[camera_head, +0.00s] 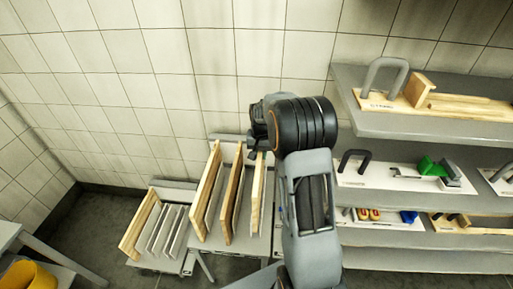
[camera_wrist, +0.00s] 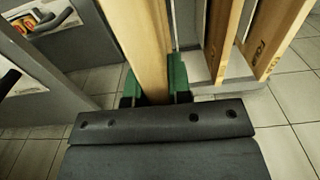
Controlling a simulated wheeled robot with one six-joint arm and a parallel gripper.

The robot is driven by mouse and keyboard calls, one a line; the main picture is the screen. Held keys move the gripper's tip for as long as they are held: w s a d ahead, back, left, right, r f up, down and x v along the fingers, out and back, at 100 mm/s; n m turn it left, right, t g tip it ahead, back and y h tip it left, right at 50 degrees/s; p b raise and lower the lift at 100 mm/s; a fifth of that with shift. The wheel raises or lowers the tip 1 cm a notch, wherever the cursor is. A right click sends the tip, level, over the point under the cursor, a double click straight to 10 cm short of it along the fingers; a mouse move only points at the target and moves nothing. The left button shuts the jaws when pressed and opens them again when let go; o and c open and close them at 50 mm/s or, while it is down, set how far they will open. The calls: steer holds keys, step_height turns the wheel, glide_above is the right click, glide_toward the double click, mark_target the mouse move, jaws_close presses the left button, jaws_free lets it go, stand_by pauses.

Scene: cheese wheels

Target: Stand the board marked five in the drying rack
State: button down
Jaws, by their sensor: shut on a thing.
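My gripper (camera_wrist: 153,88) is shut on a wooden board (camera_wrist: 138,40), with its green fingertips on both sides of the board's edge. In the head view the held board (camera_head: 257,185) stands upright at the right end of the middle rack (camera_head: 253,245). My wrist partly hides the jaws there. Two other boards stand in that rack, a left one (camera_head: 206,190) and a middle one (camera_head: 233,190). Marks show on boards in the wrist view, but I cannot read a five. I cannot tell whether the held board touches the rack's base.
A lower rack (camera_head: 175,262) at the left has grey dividers and one wooden board (camera_head: 141,225) at its left end. Grey shelves (camera_head: 440,135) with tools and fixtures stand close on the right. A yellow bin (camera_head: 27,275) is at the lower left.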

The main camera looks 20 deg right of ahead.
steer(key=shift+a+f+b, duration=0.1)
steer(key=shift+f+b, duration=5.15)
steer(key=shift+f, duration=2.25)
steer(key=c, duration=1)
jaws_free()
steer(key=shift+f, duration=0.1)
steer(key=shift+o, duration=0.2)
step_height(320, 180, up, 14)
steer(key=shift+f, duration=0.1)
